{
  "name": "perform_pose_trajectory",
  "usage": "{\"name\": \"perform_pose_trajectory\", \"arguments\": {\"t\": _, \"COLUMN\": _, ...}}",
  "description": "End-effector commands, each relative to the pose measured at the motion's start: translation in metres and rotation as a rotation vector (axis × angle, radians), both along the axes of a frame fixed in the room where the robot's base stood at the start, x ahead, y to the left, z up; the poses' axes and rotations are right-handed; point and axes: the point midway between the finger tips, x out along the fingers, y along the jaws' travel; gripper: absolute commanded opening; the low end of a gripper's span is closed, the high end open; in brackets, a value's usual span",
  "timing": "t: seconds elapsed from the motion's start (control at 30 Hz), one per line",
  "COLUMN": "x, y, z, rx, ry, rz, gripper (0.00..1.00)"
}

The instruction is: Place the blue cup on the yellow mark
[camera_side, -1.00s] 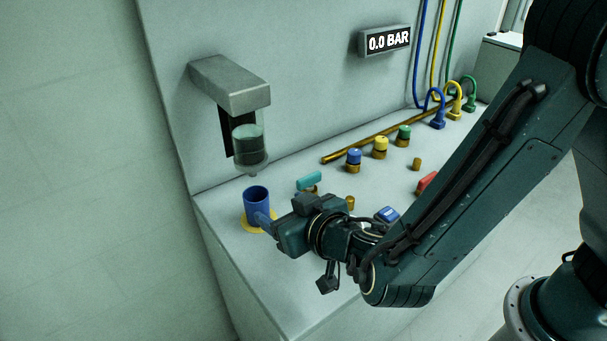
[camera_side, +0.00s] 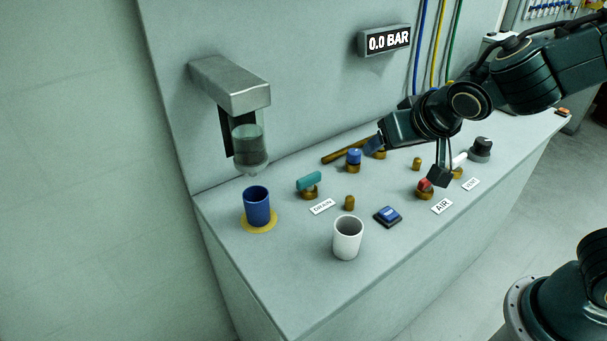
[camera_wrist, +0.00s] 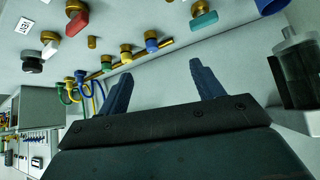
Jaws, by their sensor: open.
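The blue cup (camera_side: 257,206) stands upright on the yellow mark (camera_side: 259,226) at the left end of the bench, below the dispenser. The mark shows as a ring around the cup's base. Part of the blue cup also shows at the top right edge of the wrist view (camera_wrist: 271,4). My gripper (camera_side: 376,146) is raised over the back of the bench, well to the right of the cup and apart from it. In the wrist view its two fingers (camera_wrist: 160,84) are spread wide with nothing between them.
A white cup (camera_side: 347,238) stands at the front of the bench. A teal valve handle (camera_side: 309,181), a blue button (camera_side: 387,216) and a red valve (camera_side: 425,185) are nearby. The dispenser (camera_side: 232,85) overhangs the blue cup. The gauge (camera_side: 389,40) reads 0.0 BAR.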

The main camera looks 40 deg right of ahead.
Motion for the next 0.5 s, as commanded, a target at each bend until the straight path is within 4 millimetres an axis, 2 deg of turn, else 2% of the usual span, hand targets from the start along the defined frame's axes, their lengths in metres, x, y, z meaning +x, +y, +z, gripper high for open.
{"name": "perform_pose_trajectory", "arguments": {"t": 0.03, "x": -0.009, "y": -0.010, "z": 0.007, "rx": 0.015, "ry": 0.015, "rz": -0.003, "gripper": 0.66}}
{"name": "perform_pose_trajectory", "arguments": {"t": 0.2, "x": -0.041, "y": -0.031, "z": 0.023, "rx": 0.044, "ry": 0.083, "rz": 0.032, "gripper": 0.66}}
{"name": "perform_pose_trajectory", "arguments": {"t": 0.5, "x": -0.106, "y": -0.053, "z": 0.046, "rx": 0.068, "ry": 0.164, "rz": 0.146, "gripper": 0.66}}
